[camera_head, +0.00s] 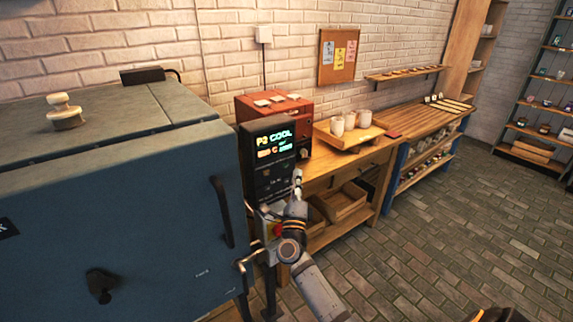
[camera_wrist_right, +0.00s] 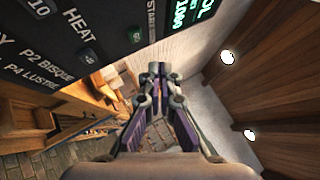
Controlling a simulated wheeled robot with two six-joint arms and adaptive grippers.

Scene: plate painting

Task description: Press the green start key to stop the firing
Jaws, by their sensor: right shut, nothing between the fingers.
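The kiln controller (camera_head: 263,178) is a black upright panel beside the blue kiln. Its lit display (camera_head: 275,143) reads "P2 COOL" with a second line of digits. The panel also fills the upper left of the right wrist view (camera_wrist_right: 95,38), with HEAT, P2 BISQUE and P4 LUSTRE labels and small dark keys. My left gripper is not in view.
The large blue kiln (camera_head: 120,190) fills the left. A red button (camera_head: 277,230) on yellow sits below the panel, close to my right arm. A red-orange box (camera_head: 245,106) stands behind it. A wooden bench (camera_head: 330,165) holds cups (camera_head: 338,126). The brick floor at right is clear.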

